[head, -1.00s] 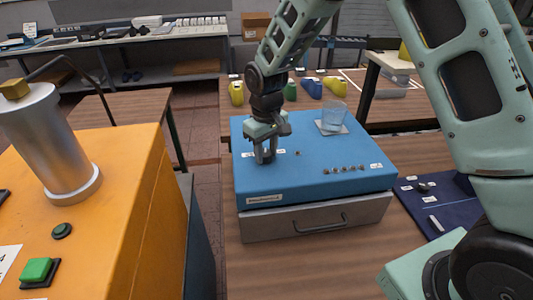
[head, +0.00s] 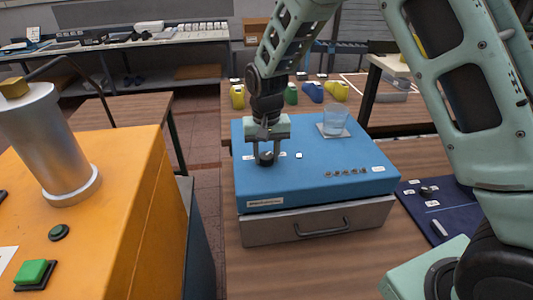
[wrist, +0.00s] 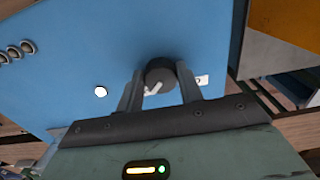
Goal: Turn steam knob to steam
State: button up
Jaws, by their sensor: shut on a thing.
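The steam knob (wrist: 160,72) is a dark, round knob on the blue top of a box (head: 310,183). It shows between my fingers in the wrist view, with a white mark at its near edge. My gripper (head: 265,158) points straight down and its two fingers are shut on the knob from opposite sides. The label texts by the knob are too small to read.
A glass (head: 335,119) stands at the box's back right. Several round buttons (head: 345,173) line its front right. A small white spot (head: 299,155) sits right of my gripper. A grey drawer (head: 320,226) is below. An orange machine (head: 105,210) stands at left.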

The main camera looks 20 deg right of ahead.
aim_at(267, 156)
dwell(0.3)
jog(key=o, duration=1)
notch_tip(267, 156, up, 18)
jog(key=b, duration=0.3)
jog(key=shift+f+b, duration=0.25)
jog(key=shift+b, duration=0.1)
jog(key=s+a+f+n+y+b, duration=0.1)
jog(key=s+a+f+n, duration=0.25)
jog(key=s, duration=0.45)
jog(key=s+a+f+n, duration=0.2)
jog(key=s+a, duration=0.2)
jog(key=s, duration=0.3)
jog(key=s+f+n, duration=0.1)
jog(key=s+f, duration=0.1)
jog(key=s, duration=0.3)
jog(key=s+d+f+n, duration=0.1)
jog(key=s+f+n, duration=0.1)
jog(key=s, duration=0.3)
jog(key=s+f+n, duration=0.1)
jog(key=s+f, duration=0.2)
jog(key=s, duration=0.2)
jog(key=shift+s+d+n+b, duration=0.2)
jog(key=shift+s+n+b, duration=0.15)
jog(key=shift+b, duration=0.05)
